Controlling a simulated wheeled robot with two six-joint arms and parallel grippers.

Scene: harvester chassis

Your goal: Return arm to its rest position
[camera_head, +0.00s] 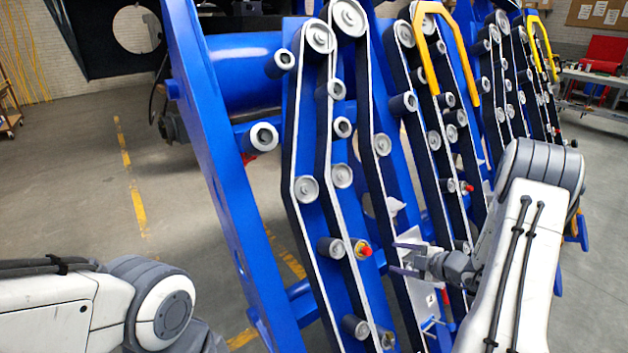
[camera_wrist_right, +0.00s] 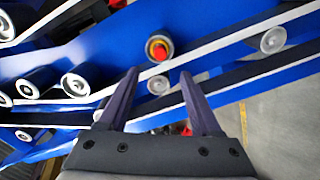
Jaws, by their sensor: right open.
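My right gripper (camera_head: 403,259) reaches in from the right in the head view, in front of the blue harvester chassis (camera_head: 220,170). Its two fingers are apart and nothing shows between them. In the right wrist view the open fingers (camera_wrist_right: 160,85) point toward a red-capped fitting (camera_wrist_right: 158,47) on a blue rail, with a gap that I cannot judge.
Belts run over several grey rollers (camera_head: 306,189) close to the right gripper. Yellow handles (camera_head: 429,60) stand out at the upper right. A workbench (camera_head: 597,78) and a red box (camera_head: 606,50) are at the back right. Open floor (camera_head: 75,210) lies on the left.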

